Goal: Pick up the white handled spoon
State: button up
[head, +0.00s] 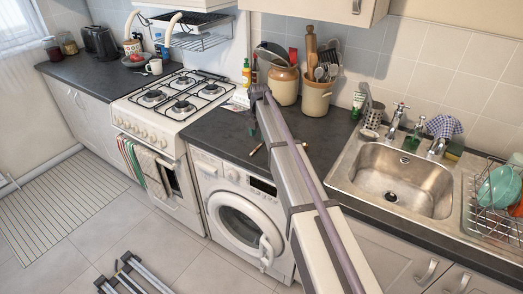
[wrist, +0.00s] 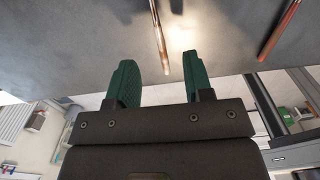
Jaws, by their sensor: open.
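My gripper (wrist: 158,78) shows its two green fingers apart, with nothing held between them. In the head view my gripper (head: 253,120) hangs over the dark worktop right of the hob, partly hidden by my wrist. A thin handle-like item (wrist: 160,38) lies on the worktop in the wrist view, pale in the middle with brown edges, in line with the gap between the fingers. A second, reddish-brown stick (wrist: 283,25) lies apart at the right. I cannot tell for sure whether either is the white handled spoon; no spoon bowl shows.
On the worktop (head: 205,131), two utensil pots, a brown-and-cream one (head: 283,86) and a tan one (head: 315,98), stand against the wall. The hob (head: 180,95) is left, the sink (head: 400,180) right. The washer (head: 240,218) sits below. My arm covers part of the worktop.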

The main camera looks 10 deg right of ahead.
aim_at(259, 145)
notch_tip(259, 145, down, 5)
jog(key=b, duration=0.5)
jog(key=shift+f, duration=0.2)
jog(key=shift+r, duration=0.25)
grip_shut()
